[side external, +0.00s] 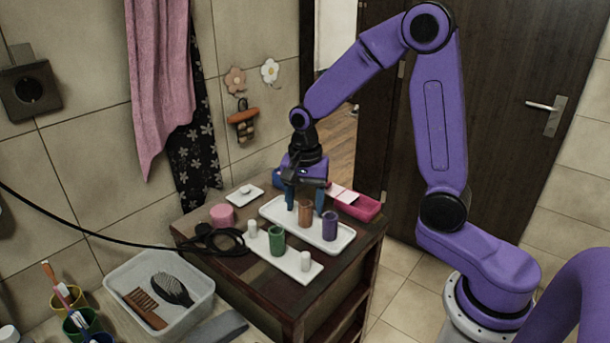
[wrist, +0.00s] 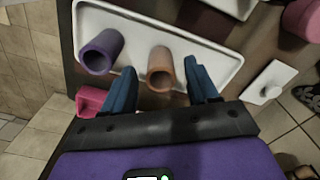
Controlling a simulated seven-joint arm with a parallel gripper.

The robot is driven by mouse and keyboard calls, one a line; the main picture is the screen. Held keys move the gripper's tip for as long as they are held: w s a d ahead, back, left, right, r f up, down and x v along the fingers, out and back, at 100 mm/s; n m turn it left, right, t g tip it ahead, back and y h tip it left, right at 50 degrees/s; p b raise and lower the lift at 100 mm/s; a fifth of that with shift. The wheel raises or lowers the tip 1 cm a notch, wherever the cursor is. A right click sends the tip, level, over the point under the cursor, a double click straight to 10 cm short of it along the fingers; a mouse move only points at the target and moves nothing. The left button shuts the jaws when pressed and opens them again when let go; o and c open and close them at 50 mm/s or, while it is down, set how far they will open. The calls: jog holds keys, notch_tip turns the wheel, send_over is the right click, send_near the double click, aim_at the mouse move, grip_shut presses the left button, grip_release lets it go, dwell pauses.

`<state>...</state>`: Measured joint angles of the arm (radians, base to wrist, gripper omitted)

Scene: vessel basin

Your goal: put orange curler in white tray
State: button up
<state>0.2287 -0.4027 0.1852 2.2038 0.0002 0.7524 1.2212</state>
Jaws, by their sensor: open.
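The orange curler (side external: 305,215) stands upright in the farther white tray (side external: 343,241), to the left of a purple curler (side external: 329,226). In the wrist view the orange curler (wrist: 160,66) shows its open end towards me, with the purple curler (wrist: 102,51) on its left. My gripper (side external: 305,199) is open above the tray. Its blue fingers lie on either side of the orange curler, which shows between them in the wrist view (wrist: 162,90). I cannot tell whether either finger touches it. The tray rim also shows in the wrist view (wrist: 228,77).
A nearer white tray (side external: 292,267) holds a green curler (side external: 277,241) and small white cylinders. A bin (side external: 193,287) with comb and brush stands front left.

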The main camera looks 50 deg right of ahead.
aim_at(305, 225)
notch_tip(305, 225, up, 8)
jog(key=r, duration=0.1)
jog(key=s+a+f+n, duration=0.1)
jog(key=s+f+n, duration=0.1)
jog(key=s+n, duration=1)
jog(key=s+a+f+n, duration=0.2)
jog(key=s+n, duration=1)
jog(key=shift+s+a+f+n, duration=0.15)
jog(key=shift+s+a+n, duration=0.05)
jog(key=shift+s+n, duration=0.1)
